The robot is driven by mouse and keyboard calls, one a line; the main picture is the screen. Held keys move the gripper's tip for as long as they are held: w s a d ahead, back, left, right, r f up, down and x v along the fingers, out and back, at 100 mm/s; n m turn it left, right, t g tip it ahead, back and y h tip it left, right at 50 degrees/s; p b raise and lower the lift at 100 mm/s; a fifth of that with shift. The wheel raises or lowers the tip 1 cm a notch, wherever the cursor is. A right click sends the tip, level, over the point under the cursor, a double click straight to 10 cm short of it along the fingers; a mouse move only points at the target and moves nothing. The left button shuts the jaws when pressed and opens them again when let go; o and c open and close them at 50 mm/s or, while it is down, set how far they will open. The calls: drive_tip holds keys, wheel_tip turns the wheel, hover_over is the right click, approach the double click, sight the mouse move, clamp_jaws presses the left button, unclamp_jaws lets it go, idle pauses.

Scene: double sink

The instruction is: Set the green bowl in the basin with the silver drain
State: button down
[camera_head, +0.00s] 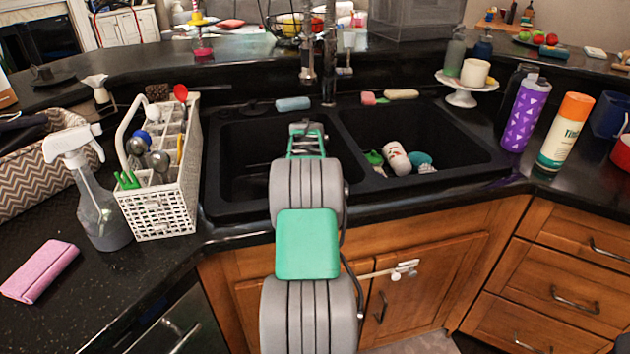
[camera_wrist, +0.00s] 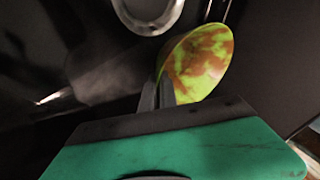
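The green bowl (camera_wrist: 200,65), yellow-green with orange-brown patches, shows tilted in the wrist view. Its near rim lies between the two close-set fingers of my gripper (camera_wrist: 159,92), which look shut on it. A pale silver drain ring (camera_wrist: 149,12) shows beyond the bowl on a dark basin floor, partly cut off by the frame. In the head view my gripper's wrist end (camera_head: 306,135) is over the double sink near the divider. The fingers and the bowl are hidden there. The left basin (camera_head: 245,150) looks empty where it shows.
The right basin (camera_head: 435,140) holds a white-and-red cup (camera_head: 397,158), a teal item (camera_head: 420,160) and a green item. The faucet (camera_head: 308,65) stands behind the divider. A white utensil caddy (camera_head: 165,180) and spray bottle (camera_head: 90,190) stand left; a purple bottle (camera_head: 525,112) stands right.

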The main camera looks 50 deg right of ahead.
wheel_tip(320, 180, down, 3)
drive_tip(key=shift+w+d+f, duration=0.1)
drive_tip(key=shift+f, duration=0.1)
drive_tip(key=shift+r, duration=0.1)
drive_tip(key=c, duration=2.1)
unclamp_jaws()
drive_tip(key=shift+f, duration=0.25)
drive_tip(key=o, duration=0.5)
drive_tip(key=shift+r, duration=0.1)
drive_tip(key=shift+c, duration=0.2)
drive_tip(key=shift+r, duration=0.3)
drive_tip(key=v, duration=1.1)
drive_tip(key=shift+a+r, duration=0.25)
drive_tip(key=shift+a, duration=0.05)
